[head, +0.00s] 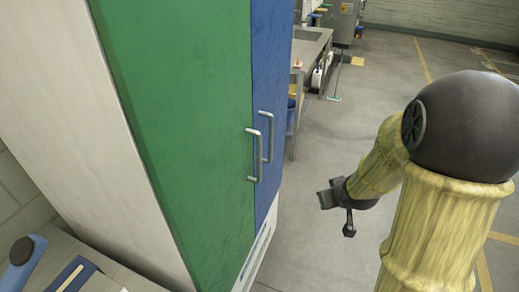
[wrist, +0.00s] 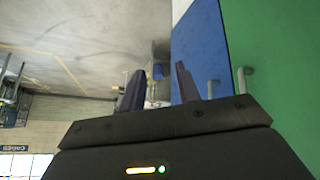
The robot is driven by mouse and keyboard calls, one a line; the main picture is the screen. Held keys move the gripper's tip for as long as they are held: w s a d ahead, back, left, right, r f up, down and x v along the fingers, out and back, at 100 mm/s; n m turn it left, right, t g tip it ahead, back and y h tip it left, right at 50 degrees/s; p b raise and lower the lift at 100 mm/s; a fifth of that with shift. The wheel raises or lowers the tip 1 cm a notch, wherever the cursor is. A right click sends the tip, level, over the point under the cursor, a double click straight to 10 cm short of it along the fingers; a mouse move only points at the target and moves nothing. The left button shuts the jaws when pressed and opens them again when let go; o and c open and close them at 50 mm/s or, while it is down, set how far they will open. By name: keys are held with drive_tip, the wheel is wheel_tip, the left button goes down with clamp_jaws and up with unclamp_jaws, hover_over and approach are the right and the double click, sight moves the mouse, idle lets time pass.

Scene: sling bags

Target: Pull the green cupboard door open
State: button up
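The green cupboard door (head: 175,110) is shut, on the left in the head view and at the right edge in the wrist view (wrist: 280,60). Its upright grey bar handle (head: 255,155) is near its right edge; it also shows in the wrist view (wrist: 243,84). The blue door (head: 270,75) adjoins it, with a similar handle (head: 266,135) close by. My gripper (head: 337,213) is in free air, right of both handles and lower in the picture, touching neither. In the wrist view its two fingers (wrist: 158,88) are apart with nothing between them.
A pale cupboard side (head: 75,130) stands left of the green door. A bench (head: 50,268) with a blue-handled object (head: 20,262) is at bottom left. A metal sink counter (head: 310,45) and a mop (head: 336,80) stand beyond the blue door. The floor (head: 370,110) around my arm is largely clear.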

drive_tip(key=w+a+r+n+t+y+p, duration=0.1)
drive_tip(key=w+a+n+t+y+p, duration=0.15)
drive_tip(key=w+n+y, duration=0.4)
drive_tip(key=a+y+p, duration=0.1)
drive_tip(key=y, duration=0.2)
drive_tip(key=s+a+r+n+y+p, duration=0.1)
drive_tip(key=y, duration=0.1)
drive_tip(key=s+a+r+n+y+p, duration=0.1)
drive_tip(key=y, duration=0.2)
drive_tip(key=shift+s+a+r+g+y, duration=0.1)
drive_tip(key=shift+a+r+g+y, duration=0.15)
drive_tip(key=shift+g+y, duration=0.1)
drive_tip(key=p+x, duration=0.6)
drive_tip(key=x, duration=1.1)
drive_tip(key=shift+a, duration=0.1)
